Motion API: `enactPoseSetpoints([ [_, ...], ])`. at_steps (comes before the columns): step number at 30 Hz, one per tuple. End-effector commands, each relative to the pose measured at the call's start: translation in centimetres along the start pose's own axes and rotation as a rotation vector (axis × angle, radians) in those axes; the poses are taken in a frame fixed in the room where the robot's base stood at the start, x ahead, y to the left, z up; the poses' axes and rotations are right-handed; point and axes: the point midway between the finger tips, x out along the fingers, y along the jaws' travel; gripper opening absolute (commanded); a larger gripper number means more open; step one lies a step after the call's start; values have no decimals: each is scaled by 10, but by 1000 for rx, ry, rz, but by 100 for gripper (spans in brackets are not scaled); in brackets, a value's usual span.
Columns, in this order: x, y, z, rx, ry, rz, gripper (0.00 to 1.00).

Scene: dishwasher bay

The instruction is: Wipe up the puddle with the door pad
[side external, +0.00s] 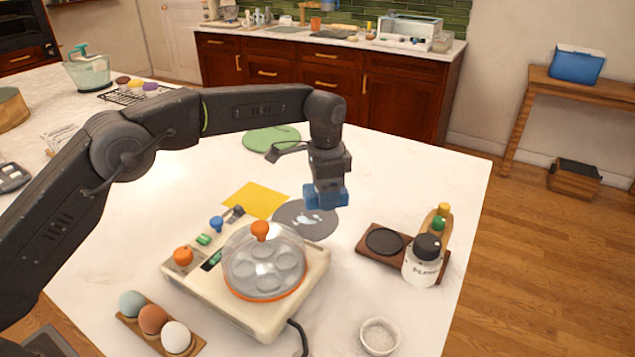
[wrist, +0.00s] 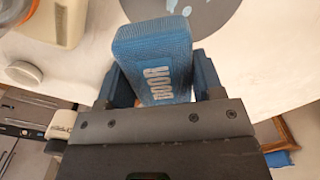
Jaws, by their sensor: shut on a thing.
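The door pad (wrist: 155,62) is a blue textured block marked "DOOR" in the wrist view. My gripper (side external: 326,196) is shut on it, with a finger on each side of the pad in the wrist view (wrist: 163,85). In the side view my gripper is above the counter, by the grey round mat. The puddle (side external: 312,220) is a small pale, shiny patch on the grey mat (side external: 290,209). It also shows as light blue spots at the top of the wrist view (wrist: 192,4). The pad appears above the mat, apart from the puddle.
A cream egg cooker (side external: 262,290) with a clear dome stands in front of the mat. A yellow cloth (side external: 255,200) lies left of it. A brown tray (side external: 375,250) with a white jar (side external: 423,262) is at right. A small white bowl (side external: 379,337) and egg holder (side external: 160,325) are in front.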

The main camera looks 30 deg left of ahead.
Motion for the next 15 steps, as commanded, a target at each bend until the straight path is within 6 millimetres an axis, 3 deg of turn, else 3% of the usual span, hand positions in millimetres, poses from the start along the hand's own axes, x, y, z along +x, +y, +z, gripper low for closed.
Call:
enactPoseSetpoints([
  [15, 47, 0, 1, -2, -3, 2, 42],
])
